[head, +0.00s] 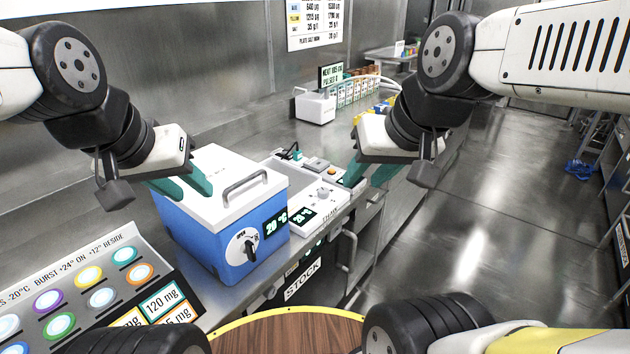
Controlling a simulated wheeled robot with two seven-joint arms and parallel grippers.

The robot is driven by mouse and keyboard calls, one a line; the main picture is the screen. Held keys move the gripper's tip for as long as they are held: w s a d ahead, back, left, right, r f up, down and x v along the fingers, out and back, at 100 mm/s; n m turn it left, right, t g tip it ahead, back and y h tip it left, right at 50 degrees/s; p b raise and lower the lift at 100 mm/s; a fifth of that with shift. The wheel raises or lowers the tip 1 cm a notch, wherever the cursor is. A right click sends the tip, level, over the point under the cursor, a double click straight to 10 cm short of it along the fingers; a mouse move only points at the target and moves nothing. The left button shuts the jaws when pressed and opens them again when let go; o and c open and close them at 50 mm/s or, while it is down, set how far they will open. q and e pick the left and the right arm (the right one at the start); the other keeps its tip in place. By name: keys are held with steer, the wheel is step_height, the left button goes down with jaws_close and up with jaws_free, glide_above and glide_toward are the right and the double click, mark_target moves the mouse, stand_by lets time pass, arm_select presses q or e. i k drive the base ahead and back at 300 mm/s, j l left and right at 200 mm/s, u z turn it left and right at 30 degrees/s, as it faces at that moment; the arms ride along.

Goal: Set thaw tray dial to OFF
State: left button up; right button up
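A white thaw tray unit (306,214) sits on the steel counter, just right of a blue box with a white lid (195,230). The dial's setting is too small to read. My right gripper (362,178) has teal fingers spread apart, just right of the dial and above the unit's right edge, apart from the dial as far as I can tell. My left gripper (185,190) has its teal fingers apart over the blue box's lid and holds nothing visible.
The blue box has a lid handle (245,185) and its own front dial (243,247). A panel of coloured round buttons (90,285) lies at lower left. Behind are a white device (314,107) and racked vials (355,90).

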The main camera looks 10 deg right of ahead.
mark_target(323, 192)
steer(key=k, duration=0.6)
steer(key=i+l+u, duration=0.25)
steer(key=l, duration=0.3)
steer(key=i+l+u, duration=0.25)
steer(key=l, duration=0.4)
steer(key=i+l+u, duration=0.35)
steer(key=i+j, duration=0.05)
